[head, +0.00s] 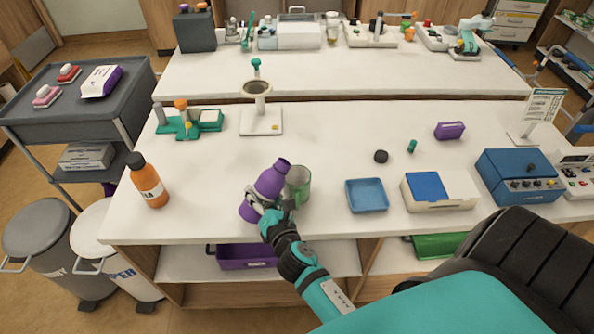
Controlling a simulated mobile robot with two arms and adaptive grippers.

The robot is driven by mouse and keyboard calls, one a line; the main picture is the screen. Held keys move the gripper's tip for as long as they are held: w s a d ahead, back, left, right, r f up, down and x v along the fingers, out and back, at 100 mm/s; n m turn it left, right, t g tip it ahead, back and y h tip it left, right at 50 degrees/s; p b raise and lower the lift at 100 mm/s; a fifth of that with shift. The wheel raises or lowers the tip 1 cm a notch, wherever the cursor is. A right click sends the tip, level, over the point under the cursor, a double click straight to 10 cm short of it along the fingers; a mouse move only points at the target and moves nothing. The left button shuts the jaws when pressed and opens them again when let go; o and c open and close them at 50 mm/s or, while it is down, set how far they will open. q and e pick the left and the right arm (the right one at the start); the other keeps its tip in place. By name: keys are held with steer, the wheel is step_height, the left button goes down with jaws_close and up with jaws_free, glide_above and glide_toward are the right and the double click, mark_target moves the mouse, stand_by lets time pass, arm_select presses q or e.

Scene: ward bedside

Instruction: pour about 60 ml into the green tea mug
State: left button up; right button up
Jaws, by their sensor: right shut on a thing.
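My right gripper (266,205) is shut on a purple bottle (269,184) above the front part of the white table. The bottle is tilted, with its neck up and to the right, close to the rim of the green mug (301,186). The mug stands upright just right of the bottle, which hides part of its left side. I cannot tell whether the bottle touches the mug, whether any liquid is flowing, or how much is in the mug. My left gripper is not in view.
An orange bottle (148,181) stands at the left of the table (330,130). A blue tray (367,207), a white box with a blue panel (421,190) and a blue device (513,190) stand to the right. A white stand (261,122) is behind. The table's middle is mostly clear.

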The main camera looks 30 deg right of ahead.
mark_target(257, 191)
steer(key=shift+a+r+m, duration=0.1)
steer(key=shift+m, duration=0.2)
steer(key=shift+a+r+m+p, duration=0.35)
steer(key=shift+r+m+p, duration=0.2)
steer(key=shift+p, duration=0.6)
steer(key=shift+a+m+y, duration=0.1)
steer(key=shift+m+y, duration=0.15)
steer(key=shift+y, duration=0.05)
steer(key=shift+a+f, duration=0.1)
steer(key=shift+f, duration=0.3)
steer(key=shift+a+f+m+y, duration=0.1)
steer(key=shift+f+m+y, duration=0.15)
steer(key=shift+m, duration=0.25)
steer(key=r+p, duration=0.1)
steer(key=r+m+p, duration=0.1)
steer(key=shift+a+r+g+y+p, duration=0.1)
steer(key=shift+a+g+y+p, duration=0.1)
steer(key=shift+g+y+p, duration=0.15)
steer(key=d+r+m+p, duration=0.1)
steer(key=p, duration=0.2)
steer(key=shift+r+m+y, duration=0.2)
steer(key=shift+m+y, duration=0.1)
steer(key=shift+m, duration=0.1)
steer(key=shift+a+r+p, duration=0.1)
steer(key=shift+r+p, duration=0.1)
steer(key=shift+p, duration=0.15)
steer(key=shift+r+m+p, duration=0.35)
steer(key=shift+m+p, duration=0.15)
steer(key=shift+p, duration=0.1)
